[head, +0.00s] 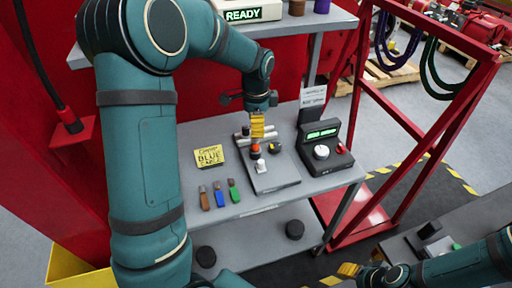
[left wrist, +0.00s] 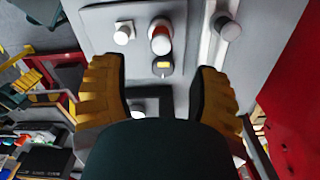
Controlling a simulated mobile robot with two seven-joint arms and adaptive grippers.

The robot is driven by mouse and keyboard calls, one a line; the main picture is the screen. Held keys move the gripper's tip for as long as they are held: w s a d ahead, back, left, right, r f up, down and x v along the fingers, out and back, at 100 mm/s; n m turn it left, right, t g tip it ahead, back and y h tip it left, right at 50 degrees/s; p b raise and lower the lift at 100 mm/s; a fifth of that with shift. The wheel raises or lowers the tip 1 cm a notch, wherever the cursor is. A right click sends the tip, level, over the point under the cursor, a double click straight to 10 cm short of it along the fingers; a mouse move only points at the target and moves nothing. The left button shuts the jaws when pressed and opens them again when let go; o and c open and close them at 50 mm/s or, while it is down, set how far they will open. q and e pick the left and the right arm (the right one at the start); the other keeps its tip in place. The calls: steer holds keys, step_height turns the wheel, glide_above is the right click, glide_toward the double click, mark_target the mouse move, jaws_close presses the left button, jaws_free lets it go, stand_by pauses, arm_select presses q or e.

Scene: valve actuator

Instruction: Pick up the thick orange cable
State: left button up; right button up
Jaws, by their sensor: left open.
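I cannot make out a thick orange cable in either view. A purple cable (head: 385,38) and a green cable (head: 440,72) hang on the red frame at the upper right of the head view. My left gripper (head: 257,127) is over the grey fixture plate on the cart; its yellow fingers also show spread apart in the left wrist view (left wrist: 158,92), with nothing held between them. Just past the fingers are an orange-red and white knob (left wrist: 160,38) and a black knob with a yellow mark (left wrist: 163,63). My right gripper (head: 350,270) is at the lower right, its fingers unclear.
The cart's grey shelf (head: 310,180) holds a yellow "BLUE" note (head: 209,157), several small coloured items (head: 219,194) and a black box with a green display (head: 322,145). The red frame (head: 415,125) stands right of the cart. A red wall (left wrist: 295,120) is close in the wrist view.

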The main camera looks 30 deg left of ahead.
mark_target(254, 141)
arm_select(q)
steer(key=f, duration=0.4)
steer(key=f+b, duration=0.1)
steer(key=f, duration=0.3)
steer(key=shift+s+a+f, duration=0.1)
steer(key=shift+a+f, duration=0.1)
steer(key=shift+f, duration=0.05)
jaws_close()
